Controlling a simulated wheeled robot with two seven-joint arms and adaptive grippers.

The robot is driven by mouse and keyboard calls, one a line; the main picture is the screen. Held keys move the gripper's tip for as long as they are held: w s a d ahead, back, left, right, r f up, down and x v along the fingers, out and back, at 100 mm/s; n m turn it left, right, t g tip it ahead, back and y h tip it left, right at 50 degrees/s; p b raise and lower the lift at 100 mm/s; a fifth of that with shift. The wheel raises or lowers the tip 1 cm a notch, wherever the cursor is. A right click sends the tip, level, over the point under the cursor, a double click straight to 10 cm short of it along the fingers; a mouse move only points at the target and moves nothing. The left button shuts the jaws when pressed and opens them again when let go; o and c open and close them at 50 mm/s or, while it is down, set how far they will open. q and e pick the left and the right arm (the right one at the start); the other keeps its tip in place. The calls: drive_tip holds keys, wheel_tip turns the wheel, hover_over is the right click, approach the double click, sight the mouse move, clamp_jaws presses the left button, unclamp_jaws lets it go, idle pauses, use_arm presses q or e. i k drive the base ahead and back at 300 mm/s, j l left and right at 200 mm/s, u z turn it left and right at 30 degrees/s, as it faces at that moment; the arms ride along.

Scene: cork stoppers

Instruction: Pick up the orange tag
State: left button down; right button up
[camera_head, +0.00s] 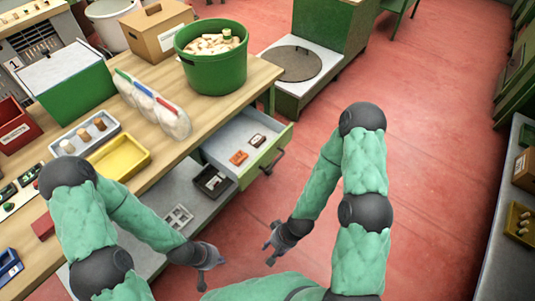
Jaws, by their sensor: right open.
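The orange tag (238,157) lies flat in the open drawer (222,131) under the table's right end. Neither gripper touches a tag.
The drawer's green front with its dark handle (272,162) stands between my right gripper and the tags. A green bucket of corks (212,75), bags (155,108) and a yellow tray (119,157) stand on the table. A lower shelf (225,188) holds a dark box (211,181).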

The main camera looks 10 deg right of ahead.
sight(239, 159)
drive_tip(key=l+u, duration=0.25)
drive_tip(key=u, duration=0.15)
drive_tip(key=k+l+u, duration=0.1)
drive_tip(key=l+u, duration=0.4)
drive_tip(key=u, duration=0.25)
drive_tip(key=k, duration=0.05)
